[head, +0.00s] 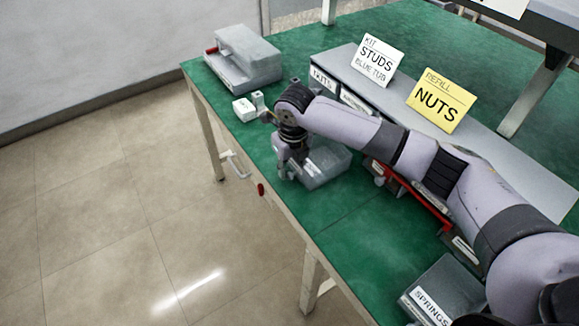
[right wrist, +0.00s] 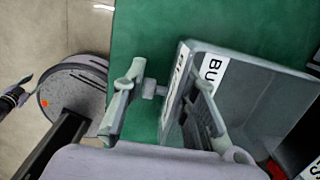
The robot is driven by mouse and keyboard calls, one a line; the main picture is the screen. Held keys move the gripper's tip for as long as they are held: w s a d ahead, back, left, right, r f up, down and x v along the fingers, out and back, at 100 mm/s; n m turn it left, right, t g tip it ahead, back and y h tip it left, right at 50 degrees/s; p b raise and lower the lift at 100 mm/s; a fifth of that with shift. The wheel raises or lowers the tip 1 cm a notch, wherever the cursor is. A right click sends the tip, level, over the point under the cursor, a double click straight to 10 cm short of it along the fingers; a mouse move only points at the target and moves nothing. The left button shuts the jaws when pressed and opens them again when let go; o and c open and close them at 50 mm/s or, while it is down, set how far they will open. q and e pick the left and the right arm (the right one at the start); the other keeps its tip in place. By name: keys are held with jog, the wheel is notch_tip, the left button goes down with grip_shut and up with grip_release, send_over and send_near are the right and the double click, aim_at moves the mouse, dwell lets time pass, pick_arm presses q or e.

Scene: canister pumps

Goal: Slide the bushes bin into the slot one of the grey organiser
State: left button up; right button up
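The bushes bin (head: 328,165) is a grey open bin on the green table, below the organiser's left end in the head view. In the right wrist view the bin (right wrist: 262,95) shows a white label starting "BU". The grey organiser (head: 510,165) runs along the table with label strips on its front; my right arm hides much of that front. My right gripper (head: 293,165) is at the bin's left end. In the right wrist view its fingers (right wrist: 165,105) are apart, one over the table, the other overlapping the bin; contact is unclear. Possibly my left gripper (right wrist: 14,95) shows at the left edge, too small to read.
A grey box-shaped device (head: 245,58) with a red part and a small white box (head: 244,109) stand at the table's far left. A springs bin (head: 445,285) is at the near right. A STUDS card (head: 377,60) and yellow NUTS card (head: 440,100) stand on the organiser.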

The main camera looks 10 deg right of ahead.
jog(key=o, duration=0.4)
jog(key=shift+r, duration=0.1)
notch_tip(320, 180, up, 12)
jog(key=s, duration=0.1)
jog(key=shift+s, duration=0.25)
jog(key=shift+d+f, duration=0.1)
jog(key=shift+f, duration=0.1)
